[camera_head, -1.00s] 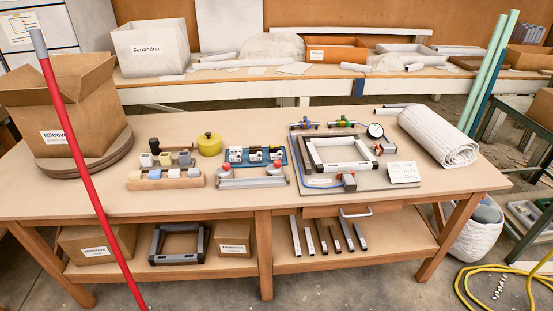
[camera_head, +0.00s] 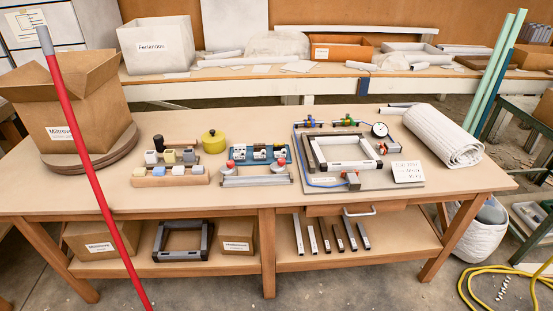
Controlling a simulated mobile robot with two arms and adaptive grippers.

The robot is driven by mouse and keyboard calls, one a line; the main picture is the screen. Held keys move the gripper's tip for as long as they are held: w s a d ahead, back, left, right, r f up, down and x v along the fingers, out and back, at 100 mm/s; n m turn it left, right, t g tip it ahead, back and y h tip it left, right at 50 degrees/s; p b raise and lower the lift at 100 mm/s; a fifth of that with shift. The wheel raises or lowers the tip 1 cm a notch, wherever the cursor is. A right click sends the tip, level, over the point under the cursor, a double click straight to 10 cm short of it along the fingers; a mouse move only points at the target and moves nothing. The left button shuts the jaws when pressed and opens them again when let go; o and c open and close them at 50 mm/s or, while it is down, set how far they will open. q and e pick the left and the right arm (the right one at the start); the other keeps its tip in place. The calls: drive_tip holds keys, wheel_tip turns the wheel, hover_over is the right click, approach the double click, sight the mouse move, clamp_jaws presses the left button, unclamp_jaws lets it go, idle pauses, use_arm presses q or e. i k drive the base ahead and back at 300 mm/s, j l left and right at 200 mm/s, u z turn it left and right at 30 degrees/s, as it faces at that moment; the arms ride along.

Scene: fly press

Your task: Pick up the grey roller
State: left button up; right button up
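A grey cylinder (camera_head: 256,181) that looks like the roller lies crosswise at the front of the table (camera_head: 240,205), between two red-topped grey end pieces. It sits just in front of a blue tray (camera_head: 235,161) holding small white parts. Grey tubes (camera_head: 399,105) also lie at the back right of the table, so I cannot be certain which piece is the roller. Neither of my grippers shows in the head view.
A red pole (camera_head: 88,168) slants across the left foreground. A wooden rack of small blocks (camera_head: 171,181) is left of the cylinder; a board with a frame and dial gauge (camera_head: 380,129) is right. A white roll (camera_head: 441,136) lies far right. The front table strip is clear.

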sight(282, 154)
drive_tip(key=i+j, duration=0.15)
drive_tip(key=i, duration=0.2)
drive_tip(key=i+j, duration=0.15)
drive_tip(key=i, duration=0.25)
drive_tip(key=i+j, duration=0.15)
drive_tip(key=i, duration=0.2)
drive_tip(key=l+z, duration=0.05)
